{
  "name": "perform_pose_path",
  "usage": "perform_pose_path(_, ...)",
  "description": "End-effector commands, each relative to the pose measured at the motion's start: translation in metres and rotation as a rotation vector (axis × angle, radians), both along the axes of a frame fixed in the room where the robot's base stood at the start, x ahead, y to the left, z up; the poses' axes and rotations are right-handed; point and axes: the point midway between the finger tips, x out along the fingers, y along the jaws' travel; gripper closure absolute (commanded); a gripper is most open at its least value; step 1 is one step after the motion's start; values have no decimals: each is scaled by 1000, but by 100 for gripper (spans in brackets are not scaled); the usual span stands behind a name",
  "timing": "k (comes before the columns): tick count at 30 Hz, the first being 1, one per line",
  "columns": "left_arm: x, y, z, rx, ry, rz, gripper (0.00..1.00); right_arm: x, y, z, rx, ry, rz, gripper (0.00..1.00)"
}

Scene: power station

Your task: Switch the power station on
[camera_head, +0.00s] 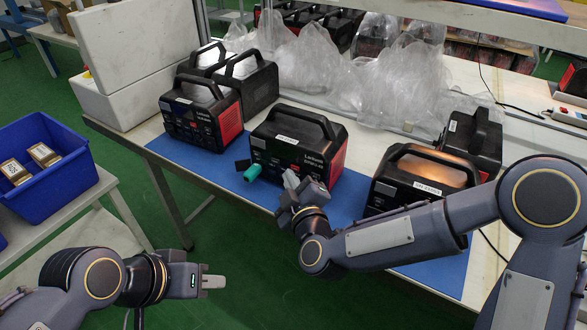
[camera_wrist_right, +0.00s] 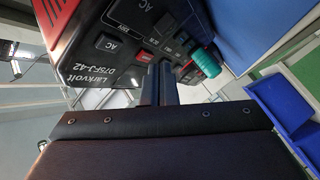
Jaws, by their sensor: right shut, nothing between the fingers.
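The black and red power station (camera_head: 298,143) with a top handle stands upright on the blue mat in the middle of the table. A teal plug (camera_head: 252,172) sticks out of the left of its front panel. My right gripper (camera_head: 291,180) is shut and empty, in front of this panel, right of the plug. In the right wrist view, its fingertips (camera_wrist_right: 158,68) are at the panel of the power station (camera_wrist_right: 110,42), close to a red switch (camera_wrist_right: 147,57) and beside the teal plug (camera_wrist_right: 206,62). Contact cannot be told. My left gripper (camera_head: 213,282) is away, over the floor; its finger gap is hidden.
Other power stations stand at left (camera_head: 201,110) and right (camera_head: 420,180) on the blue mat (camera_head: 185,158). Plastic-wrapped units (camera_head: 400,85) fill the table's back. White boxes (camera_head: 125,50) stand back left. A blue bin (camera_head: 75,178) holds small packages on a side table.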

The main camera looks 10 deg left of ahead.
Motion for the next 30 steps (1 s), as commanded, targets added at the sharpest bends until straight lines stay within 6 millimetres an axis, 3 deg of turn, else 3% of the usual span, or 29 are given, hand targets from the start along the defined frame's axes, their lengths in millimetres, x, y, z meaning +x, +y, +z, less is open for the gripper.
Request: perform_pose_path(30,0,0,-2,0,0,0,74,8,-3,0,0,-1,-1,100)
